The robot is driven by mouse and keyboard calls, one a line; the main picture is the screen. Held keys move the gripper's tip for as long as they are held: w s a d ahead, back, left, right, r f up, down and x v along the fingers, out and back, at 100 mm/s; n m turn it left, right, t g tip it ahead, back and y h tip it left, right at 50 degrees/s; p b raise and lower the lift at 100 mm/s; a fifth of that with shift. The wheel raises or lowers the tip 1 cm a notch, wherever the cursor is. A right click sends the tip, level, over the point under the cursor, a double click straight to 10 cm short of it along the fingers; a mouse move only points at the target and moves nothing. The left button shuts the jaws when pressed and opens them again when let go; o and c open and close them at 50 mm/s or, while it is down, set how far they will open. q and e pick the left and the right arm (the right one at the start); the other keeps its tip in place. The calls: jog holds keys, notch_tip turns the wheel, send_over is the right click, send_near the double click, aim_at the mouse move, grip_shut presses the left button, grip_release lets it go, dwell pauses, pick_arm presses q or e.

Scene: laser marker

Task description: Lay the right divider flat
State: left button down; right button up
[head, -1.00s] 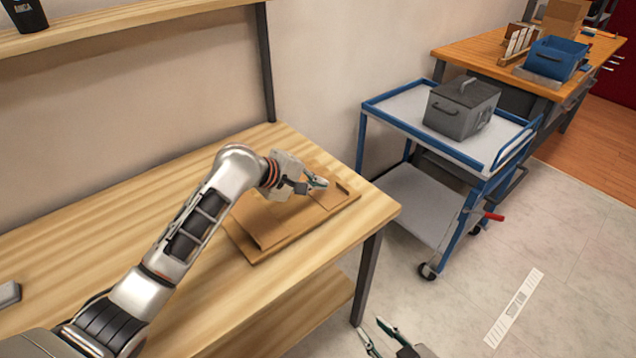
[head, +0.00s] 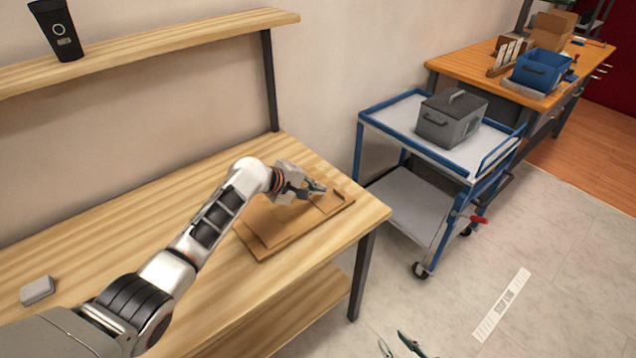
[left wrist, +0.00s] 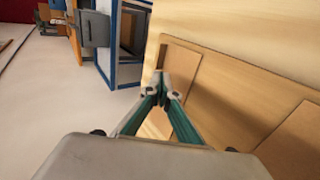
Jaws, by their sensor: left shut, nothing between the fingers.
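The brown board piece (head: 282,243) lies on the table near its right end. Two thin panels show on it. The left panel (head: 262,222) lies flat; it also shows in the left wrist view (left wrist: 292,142). The right divider (head: 327,203) appears to lie flat at the right end; it also shows in the left wrist view (left wrist: 183,68). My left gripper (head: 320,187) is shut and empty just above the right divider; its fingertips meet in the left wrist view (left wrist: 162,80). My right gripper (head: 398,347) is open and empty at the bottom edge, low beside the table.
A grey sponge-like block (head: 37,291) lies at the table's left. A shelf (head: 150,45) with a black cup (head: 57,30) is above. A blue cart (head: 400,112) with a grey box (head: 450,118) stands to the right.

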pick_arm(q)
jog(key=shift+f, duration=0.2)
jog(key=shift+a, duration=0.1)
jog(key=v, duration=1.2)
